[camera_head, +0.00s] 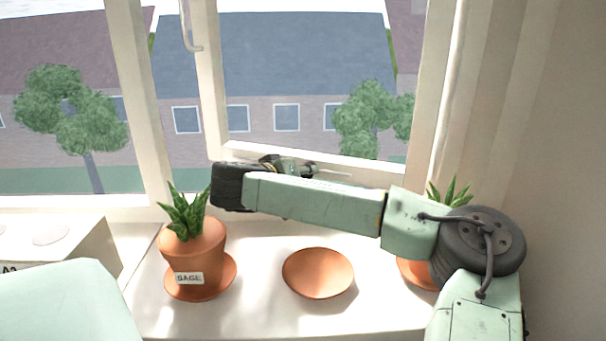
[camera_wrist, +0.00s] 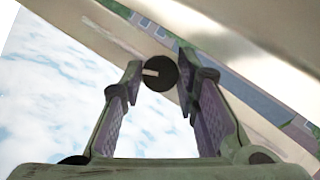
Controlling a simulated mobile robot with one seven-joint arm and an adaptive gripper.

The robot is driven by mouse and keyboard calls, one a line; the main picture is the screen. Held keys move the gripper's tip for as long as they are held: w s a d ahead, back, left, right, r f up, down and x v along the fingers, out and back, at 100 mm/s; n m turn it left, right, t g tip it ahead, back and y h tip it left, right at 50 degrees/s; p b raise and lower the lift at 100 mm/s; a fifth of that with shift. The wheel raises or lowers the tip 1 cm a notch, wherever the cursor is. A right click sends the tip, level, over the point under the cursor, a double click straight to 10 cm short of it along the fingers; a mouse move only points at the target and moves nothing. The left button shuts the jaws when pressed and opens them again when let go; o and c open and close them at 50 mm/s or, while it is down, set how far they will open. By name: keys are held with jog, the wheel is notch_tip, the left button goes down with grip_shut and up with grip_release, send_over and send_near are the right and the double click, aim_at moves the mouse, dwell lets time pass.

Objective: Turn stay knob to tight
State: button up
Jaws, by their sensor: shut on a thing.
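The stay knob (camera_wrist: 161,73) is a round black knob with a pale pointer mark. It shows in the wrist view at the window frame, between the fingertips of my gripper (camera_wrist: 158,65). The pointer mark points to the left in that view. My gripper is shut on the knob. In the head view my gripper (camera_head: 288,165) is at the bottom rail of the window, partly hidden behind my arm. The knob cannot be made out there. A thin pale bar (camera_head: 333,173), perhaps the stay, shows just right of the gripper.
On the sill (camera_head: 240,320) stand a potted plant labelled SAGE (camera_head: 195,250), an empty terracotta saucer (camera_head: 318,274) and another plant (camera_head: 449,190) mostly hidden by my arm. A white box (camera_head: 65,245) is at left. The window sash (camera_head: 300,152) has a handle (camera_head: 190,35) beside it.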

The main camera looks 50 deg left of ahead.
jog(key=c, duration=0.5)
jog(key=shift+c, duration=0.2)
jog(key=shift+f+b, duration=0.1)
jog(key=shift+b, duration=0.4)
jog(key=m+g+y+b, duration=0.1)
jog(key=m+y+b, duration=0.1)
jog(key=b, duration=0.5)
jog(key=m+g+y+b, duration=0.1)
jog(key=m+y+b, duration=0.1)
jog(key=m+b, duration=0.3)
jog(key=shift+w+d+b, duration=0.1)
jog(key=shift+d+b, duration=0.1)
jog(key=shift+b, duration=0.7)
jog(key=shift+r, duration=0.2)
jog(key=o, duration=1.1)
